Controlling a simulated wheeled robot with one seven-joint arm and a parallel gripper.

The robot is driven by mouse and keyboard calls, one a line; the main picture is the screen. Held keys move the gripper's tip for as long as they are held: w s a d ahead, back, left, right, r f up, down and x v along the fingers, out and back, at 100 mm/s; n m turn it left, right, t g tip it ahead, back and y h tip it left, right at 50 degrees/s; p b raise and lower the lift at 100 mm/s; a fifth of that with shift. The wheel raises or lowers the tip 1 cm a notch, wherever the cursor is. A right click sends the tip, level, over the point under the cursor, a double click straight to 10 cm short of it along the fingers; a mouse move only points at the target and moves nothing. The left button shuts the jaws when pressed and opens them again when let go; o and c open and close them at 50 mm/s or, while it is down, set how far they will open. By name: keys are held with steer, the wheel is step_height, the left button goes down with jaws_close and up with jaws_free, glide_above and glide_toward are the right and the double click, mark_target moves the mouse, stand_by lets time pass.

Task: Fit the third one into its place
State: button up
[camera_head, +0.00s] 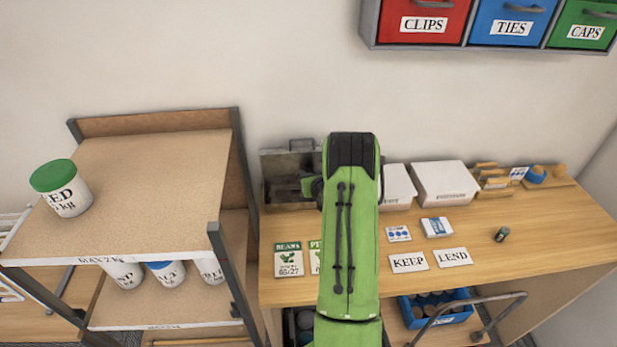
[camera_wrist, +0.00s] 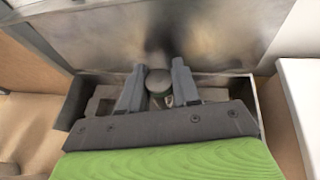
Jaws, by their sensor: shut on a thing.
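My gripper (camera_wrist: 157,88) is shut on a small cylinder (camera_wrist: 158,79) with a round grey end and a green band, seen between the fingers in the wrist view. The gripper is over an open grey metal case (camera_wrist: 75,103) with its lid raised behind. Whether the cylinder touches a slot in the case is hidden by the fingers. In the head view the case (camera_head: 285,163) stands at the back left of the desk, partly behind my green arm. A small dark cylinder with a green band (camera_head: 502,234) lies on the desk at the right.
White boxes (camera_head: 445,184) stand right of my arm on the wooden desk (camera_head: 560,235). KEEP (camera_head: 408,262) and LEND (camera_head: 453,257) cards lie near its front. A shelf unit (camera_head: 150,190) with a green-lidded tub (camera_head: 65,195) is at left. The desk's right front is clear.

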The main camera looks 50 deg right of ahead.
steer(key=shift+s+a+r, duration=0.2)
steer(key=shift+s+r, duration=0.1)
steer(key=shift+s, duration=0.3)
steer(key=shift+w+f+b, duration=0.2)
steer(key=shift+f+b, duration=0.85)
steer(key=shift+f, duration=0.1)
steer(key=shift+f, duration=0.3)
steer(key=shift+f+b, duration=0.6)
steer(key=shift+b, duration=0.15)
steer(key=shift+f, duration=0.1)
steer(key=shift+f, duration=0.15)
steer(key=shift+s+f+b, duration=0.15)
steer(key=shift+f+b, duration=0.1)
steer(key=shift+b, duration=0.1)
